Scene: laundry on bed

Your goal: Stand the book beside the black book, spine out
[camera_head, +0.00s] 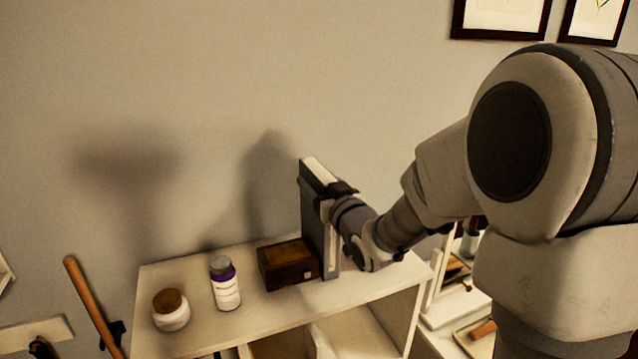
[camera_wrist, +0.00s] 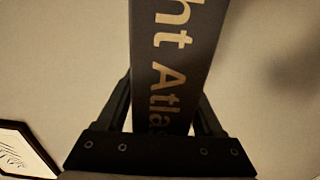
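A dark book (camera_head: 311,203) with pale page edges on top stands upright at the wooden box's right side. In the wrist view its dark spine (camera_wrist: 176,60) with gold letters "ht Atlas" faces my camera, between the fingers. My gripper (camera_head: 337,192) reaches in from the right and is shut on this book near its upper part; the fingers (camera_wrist: 166,105) flank the spine. A grey upright edge (camera_head: 333,252) shows below the gripper, down at the shelf top. I cannot tell whether it belongs to the held book or to a separate black book.
The white shelf top (camera_head: 205,322) carries a wooden box (camera_head: 287,264), a purple-banded bottle (camera_head: 225,284) and a lidded jar (camera_head: 171,310). The wall is close behind. The shelf top's right end (camera_head: 392,277) looks clear. Framed pictures (camera_head: 500,14) hang at upper right.

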